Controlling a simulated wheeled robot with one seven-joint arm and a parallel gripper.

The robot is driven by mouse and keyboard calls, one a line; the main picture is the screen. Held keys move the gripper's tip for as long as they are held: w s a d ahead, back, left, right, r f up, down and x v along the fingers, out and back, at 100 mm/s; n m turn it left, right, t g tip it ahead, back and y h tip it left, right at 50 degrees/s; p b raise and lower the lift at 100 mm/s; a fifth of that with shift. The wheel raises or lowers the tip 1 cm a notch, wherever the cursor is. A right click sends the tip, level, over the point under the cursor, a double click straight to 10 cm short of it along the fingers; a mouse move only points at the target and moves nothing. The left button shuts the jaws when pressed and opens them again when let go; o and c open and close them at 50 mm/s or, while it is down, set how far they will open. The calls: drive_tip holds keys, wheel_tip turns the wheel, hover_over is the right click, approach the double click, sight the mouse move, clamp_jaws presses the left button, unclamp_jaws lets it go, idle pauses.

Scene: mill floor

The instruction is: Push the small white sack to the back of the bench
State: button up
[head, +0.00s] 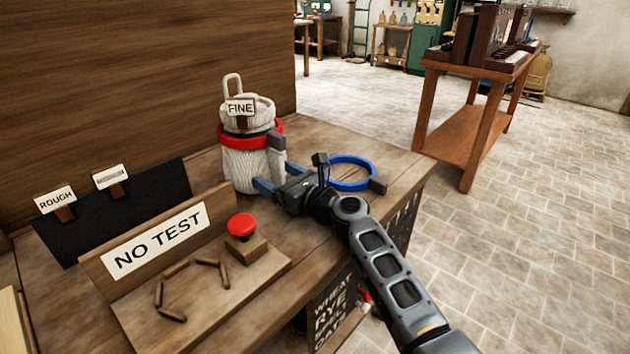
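The small white sack (243,165) stands upright on the wooden bench (318,140), near the tall wooden panel behind it. A red ring sits around its upper part, and a tag reading FINE stands at its top. My gripper (273,177) reaches in from the right, low over the bench. Its blue fingers look spread apart at the sack's lower right side. They are very close to the sack, but I cannot tell whether they touch it. The sack's far side is hidden.
A blue ring (352,173) lies on the bench just behind my gripper. A red button (241,225) and a NO TEST sign (158,240) are in front of the sack. A dark board (110,210) with tags stands left. A wooden table (470,125) stands apart on the tiled floor.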

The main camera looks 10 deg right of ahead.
drive_tip(key=shift+a, duration=0.15)
drive_tip(key=shift+b+x, duration=1.65)
drive_tip(key=shift+x, duration=0.8)
drive_tip(key=shift+w, duration=0.15)
drive_tip(key=shift+b+x, duration=1.85)
drive_tip(key=shift+x, duration=0.1)
drive_tip(key=p+v, duration=0.2)
drive_tip(key=shift+r+p, duration=0.1)
drive_tip(key=shift+p, duration=0.25)
drive_tip(key=shift+p+v, duration=2.6)
drive_tip(key=shift+v, duration=0.7)
